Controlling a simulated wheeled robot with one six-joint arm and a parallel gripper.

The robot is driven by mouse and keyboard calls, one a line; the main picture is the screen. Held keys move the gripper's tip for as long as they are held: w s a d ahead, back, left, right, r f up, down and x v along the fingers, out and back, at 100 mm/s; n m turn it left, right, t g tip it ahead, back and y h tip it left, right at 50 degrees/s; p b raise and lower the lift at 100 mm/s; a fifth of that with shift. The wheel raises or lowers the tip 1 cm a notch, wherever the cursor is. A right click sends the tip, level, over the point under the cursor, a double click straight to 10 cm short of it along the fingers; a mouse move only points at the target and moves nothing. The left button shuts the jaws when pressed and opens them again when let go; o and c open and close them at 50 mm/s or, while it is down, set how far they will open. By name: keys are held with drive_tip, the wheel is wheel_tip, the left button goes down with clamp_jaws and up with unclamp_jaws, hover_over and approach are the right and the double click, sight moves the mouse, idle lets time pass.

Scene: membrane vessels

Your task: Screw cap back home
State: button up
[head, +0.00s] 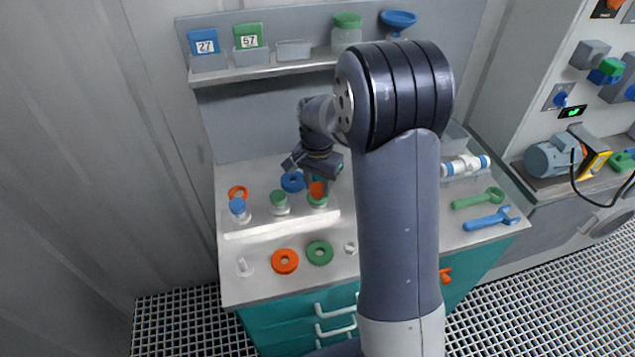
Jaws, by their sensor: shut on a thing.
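My gripper (317,182) points down over the right-hand small jar (317,202) of a row on the bench. It is shut on an orange cap (317,190) at the top of that jar. Green shows around the jar's top just below the orange. I cannot tell whether the cap is seated or just above the neck. A green-capped jar (279,203) and a blue-capped jar (239,210) stand upright to the left. My fingers are small and partly hidden in this view.
A blue ring (292,181) and an orange ring (238,192) lie behind the jars. Orange (285,261) and green (320,253) rings lie in front. Green (478,199) and blue (490,219) wrenches lie at right. A shelf (270,70) with labelled bins runs above. My arm hides the bench's middle right.

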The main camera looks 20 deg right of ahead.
drive_tip(key=m, duration=0.4)
drive_tip(key=shift+r+m, duration=0.1)
drive_tip(key=shift+m, duration=0.2)
drive_tip(key=m, duration=0.4)
drive_tip(key=o, duration=1)
drive_tip(key=shift+o, duration=0.2)
